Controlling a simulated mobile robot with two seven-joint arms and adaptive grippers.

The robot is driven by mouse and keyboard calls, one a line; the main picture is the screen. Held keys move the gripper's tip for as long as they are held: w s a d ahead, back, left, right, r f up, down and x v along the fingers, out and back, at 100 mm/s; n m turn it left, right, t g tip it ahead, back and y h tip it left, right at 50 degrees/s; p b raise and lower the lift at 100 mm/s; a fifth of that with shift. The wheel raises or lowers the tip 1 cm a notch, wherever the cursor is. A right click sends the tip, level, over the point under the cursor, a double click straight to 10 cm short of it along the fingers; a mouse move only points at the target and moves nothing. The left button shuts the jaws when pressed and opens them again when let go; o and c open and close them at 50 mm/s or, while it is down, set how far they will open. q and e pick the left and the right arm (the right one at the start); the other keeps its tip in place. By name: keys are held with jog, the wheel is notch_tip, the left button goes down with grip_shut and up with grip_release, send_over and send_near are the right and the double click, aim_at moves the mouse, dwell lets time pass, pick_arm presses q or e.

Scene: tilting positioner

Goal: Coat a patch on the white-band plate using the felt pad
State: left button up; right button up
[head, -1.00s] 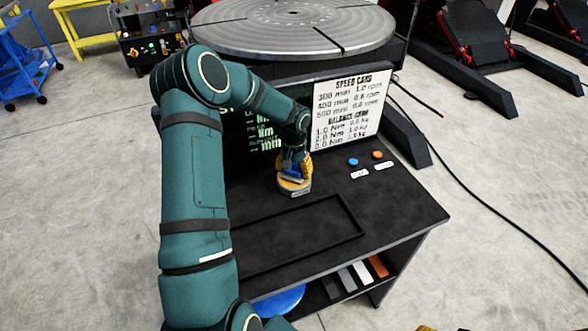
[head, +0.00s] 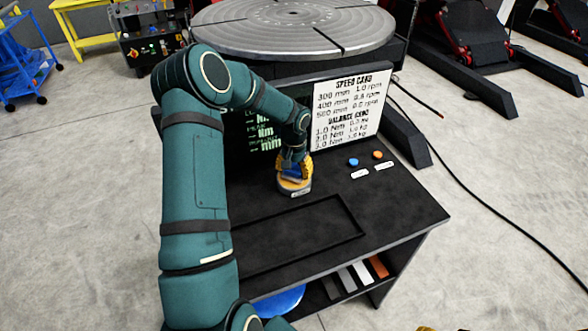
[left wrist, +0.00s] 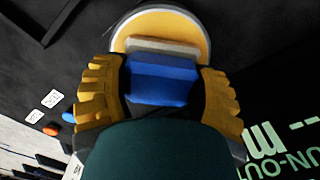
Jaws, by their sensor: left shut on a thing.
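My left gripper (head: 294,168) is shut on the blue block of the felt pad (left wrist: 162,80), with a yellow finger on each side. The pad's pale lower layer (left wrist: 163,47) shows below the blue block. It is over a round, shallow dish (head: 301,192) with a yellow inside and pale rim, which also shows in the left wrist view (left wrist: 205,38). The pad looks low in the dish; I cannot tell if it touches the yellow surface. I cannot make out the white-band plate. A yellow sliver at the bottom edge may be my right gripper (head: 426,328).
The dark bench (head: 400,208) has a rectangular recess (head: 300,232) in front of the dish. A blue button (head: 353,162) and an orange button (head: 378,154) are at right. A panel with a speed card (head: 348,110) stands behind, before a round slotted table (head: 290,35). Coloured strips (head: 361,273) lie below.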

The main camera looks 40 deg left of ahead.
aim_at(294, 166)
pick_arm(q)
jog(key=shift+r+p, duration=2.05)
jog(key=shift+r, duration=1.45)
